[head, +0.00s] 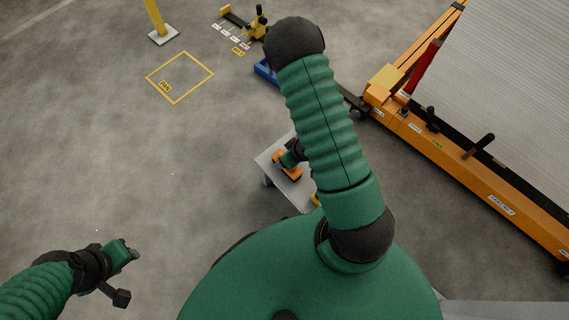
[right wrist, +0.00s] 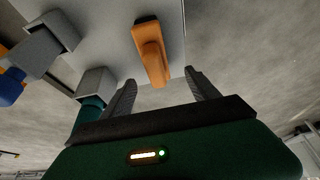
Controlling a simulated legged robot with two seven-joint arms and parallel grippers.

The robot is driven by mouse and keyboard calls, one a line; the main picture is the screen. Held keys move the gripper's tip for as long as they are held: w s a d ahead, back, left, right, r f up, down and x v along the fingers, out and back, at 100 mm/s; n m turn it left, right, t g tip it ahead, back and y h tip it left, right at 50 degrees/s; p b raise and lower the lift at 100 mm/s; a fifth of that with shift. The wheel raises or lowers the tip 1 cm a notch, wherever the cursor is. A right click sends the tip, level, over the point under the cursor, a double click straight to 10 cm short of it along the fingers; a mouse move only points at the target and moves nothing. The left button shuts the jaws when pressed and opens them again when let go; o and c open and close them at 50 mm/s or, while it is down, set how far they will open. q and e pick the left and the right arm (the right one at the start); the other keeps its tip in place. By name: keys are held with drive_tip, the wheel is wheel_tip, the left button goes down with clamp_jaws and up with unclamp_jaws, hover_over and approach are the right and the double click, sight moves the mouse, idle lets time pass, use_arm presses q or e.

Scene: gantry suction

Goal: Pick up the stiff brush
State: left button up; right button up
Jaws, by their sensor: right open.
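The stiff brush (right wrist: 151,52) has an orange body and handle with a dark strip at its far end. It lies on a pale grey tabletop (right wrist: 100,22) in the right wrist view. My right gripper (right wrist: 160,77) is open, with the brush's near end lined up between and just ahead of its fingertips. In the head view an orange piece (head: 287,167), which looks like the brush, shows on the small table beside my right gripper (head: 298,152), partly hidden by my arm. My left gripper (head: 133,253) hangs at the lower left, away from the table; its jaw state is unclear.
Grey blocky pieces (right wrist: 50,40) and a blue piece (right wrist: 10,88) stand left of the brush in the right wrist view. A yellow item (head: 315,199) shows at the table's near side. An orange-framed gantry (head: 470,178) with a large ribbed panel stands right.

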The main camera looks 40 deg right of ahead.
drive_tip(key=x, duration=0.3)
drive_tip(key=shift+s+d+b, duration=0.1)
drive_tip(key=shift+d+b, duration=0.2)
drive_tip(key=shift+b, duration=0.05)
drive_tip(key=b+x, duration=0.4)
drive_tip(key=x, duration=0.1)
drive_tip(key=shift+f, duration=0.1)
drive_tip(key=shift+d, duration=0.1)
drive_tip(key=shift+c, duration=0.3)
drive_tip(key=c, duration=1.4)
drive_tip(key=shift+r, duration=0.25)
